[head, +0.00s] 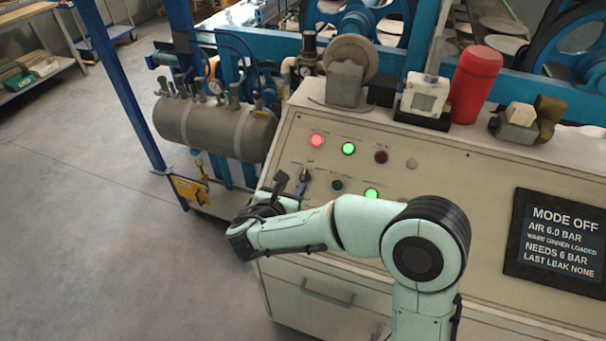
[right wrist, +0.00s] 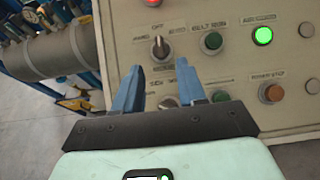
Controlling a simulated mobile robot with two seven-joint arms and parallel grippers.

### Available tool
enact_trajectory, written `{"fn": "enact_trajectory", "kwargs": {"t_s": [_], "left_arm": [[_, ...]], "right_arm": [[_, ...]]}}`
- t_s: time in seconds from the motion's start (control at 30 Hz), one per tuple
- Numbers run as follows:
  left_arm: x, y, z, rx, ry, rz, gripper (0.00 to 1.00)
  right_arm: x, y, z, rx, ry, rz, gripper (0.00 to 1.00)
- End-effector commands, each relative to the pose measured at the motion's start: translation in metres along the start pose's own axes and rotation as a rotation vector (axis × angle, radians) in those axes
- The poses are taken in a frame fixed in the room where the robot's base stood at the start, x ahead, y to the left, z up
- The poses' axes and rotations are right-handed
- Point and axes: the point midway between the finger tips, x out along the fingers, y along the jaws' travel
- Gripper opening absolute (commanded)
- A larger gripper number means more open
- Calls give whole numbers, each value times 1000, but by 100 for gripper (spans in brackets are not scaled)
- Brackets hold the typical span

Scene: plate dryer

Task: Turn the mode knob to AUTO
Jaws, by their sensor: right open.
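The mode knob (right wrist: 159,47) is a dark selector on a pale round plate, its handle about upright under an OFF label in the right wrist view. In the head view it is the dark knob (head: 305,175) at the left of the cream panel, partly beside my fingers. My right gripper (right wrist: 168,82) is open and empty, its blue fingers spread just below the knob. I cannot tell how far the tips are from the panel. In the head view the right gripper (head: 290,184) is small and dark. The display (head: 553,240) reads MODE OFF. My left gripper is not in view.
Another round control (right wrist: 168,102) shows between the fingers. A green button (right wrist: 212,41), a lit green lamp (right wrist: 262,36) and an orange-brown button (right wrist: 271,92) lie to the right. A grey tank (head: 215,125) stands left of the panel. Drawers (head: 325,297) are below.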

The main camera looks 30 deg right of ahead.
Motion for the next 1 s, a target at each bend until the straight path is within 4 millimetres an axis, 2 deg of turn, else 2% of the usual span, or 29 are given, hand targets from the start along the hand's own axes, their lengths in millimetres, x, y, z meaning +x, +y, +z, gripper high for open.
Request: {"fn": "enact_trajectory", "kwargs": {"t_s": [0.03, 0.2, 0.4, 0.6, 0.87, 0.9, 0.97, 1.0], "left_arm": [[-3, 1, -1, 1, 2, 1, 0], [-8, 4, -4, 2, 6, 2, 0], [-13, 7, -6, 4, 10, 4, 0], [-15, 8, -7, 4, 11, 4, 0], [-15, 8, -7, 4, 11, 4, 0], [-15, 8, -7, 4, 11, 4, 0], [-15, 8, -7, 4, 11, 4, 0], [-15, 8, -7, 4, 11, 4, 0]], "right_arm": [[13, -1, 1, -1, 1, -6, 40], [49, -1, 1, 1, 2, -5, 40], [79, 0, 0, 0, 2, -3, 40], [90, 0, 0, 1, 2, -1, 40], [91, 0, -1, 1, 2, -1, 40], [91, 0, -1, 1, 2, -1, 27], [91, 0, -1, 1, 2, -1, 8], [91, 0, -1, 1, 2, -1, 2]]}}
